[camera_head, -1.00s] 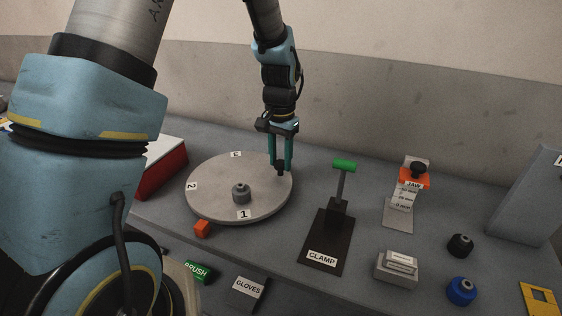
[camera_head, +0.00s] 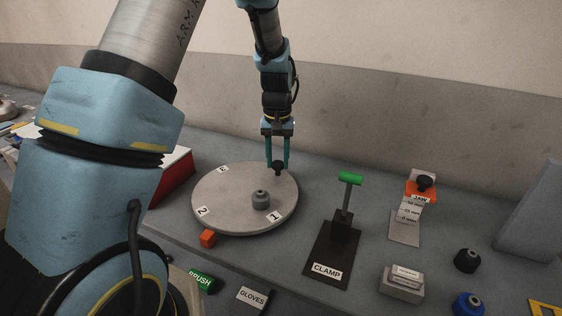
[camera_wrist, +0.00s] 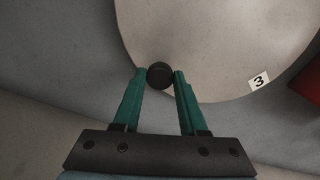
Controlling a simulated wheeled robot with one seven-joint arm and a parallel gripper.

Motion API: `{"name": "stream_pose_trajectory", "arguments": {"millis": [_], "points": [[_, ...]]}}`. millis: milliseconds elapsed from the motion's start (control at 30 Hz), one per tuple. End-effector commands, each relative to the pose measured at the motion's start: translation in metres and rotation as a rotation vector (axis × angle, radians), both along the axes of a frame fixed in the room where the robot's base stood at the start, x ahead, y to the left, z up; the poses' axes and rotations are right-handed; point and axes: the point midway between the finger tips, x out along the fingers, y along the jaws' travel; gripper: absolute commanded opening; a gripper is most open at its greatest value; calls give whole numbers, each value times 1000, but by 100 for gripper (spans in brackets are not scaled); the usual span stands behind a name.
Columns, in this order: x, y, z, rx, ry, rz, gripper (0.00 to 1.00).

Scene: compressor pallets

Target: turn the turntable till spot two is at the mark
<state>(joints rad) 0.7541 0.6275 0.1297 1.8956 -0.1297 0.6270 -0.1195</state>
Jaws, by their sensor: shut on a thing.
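The round grey turntable (camera_head: 235,190) carries labels 1 (camera_head: 275,217), 2 (camera_head: 202,211) and 3 (camera_head: 222,169). A small orange block, the mark (camera_head: 208,239), sits by its front-left rim. Label 2 is at the left front, near the mark but a little behind and left of it. My gripper (camera_head: 278,166) is shut on the black knob (camera_head: 278,168) at the turntable's back-right rim. The wrist view shows the knob (camera_wrist: 160,76) between the green fingertips and label 3 (camera_wrist: 259,81) to the right. A grey knobbed part (camera_head: 261,201) stands on the turntable behind label 1.
A clamp with a green handle (camera_head: 351,178) stands right of the turntable. A red-sided box (camera_head: 176,175) is behind left. A brush (camera_head: 202,282) and gloves label (camera_head: 252,298) lie in front. An orange jaw piece (camera_head: 420,188) and dark knobs are farther right.

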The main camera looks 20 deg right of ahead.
Motion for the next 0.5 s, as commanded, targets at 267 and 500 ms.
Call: {"name": "stream_pose_trajectory", "arguments": {"millis": [267,500], "points": [[15,6,1,-3,-3,139,0],[26,12,1,-3,-4,255,0]]}}
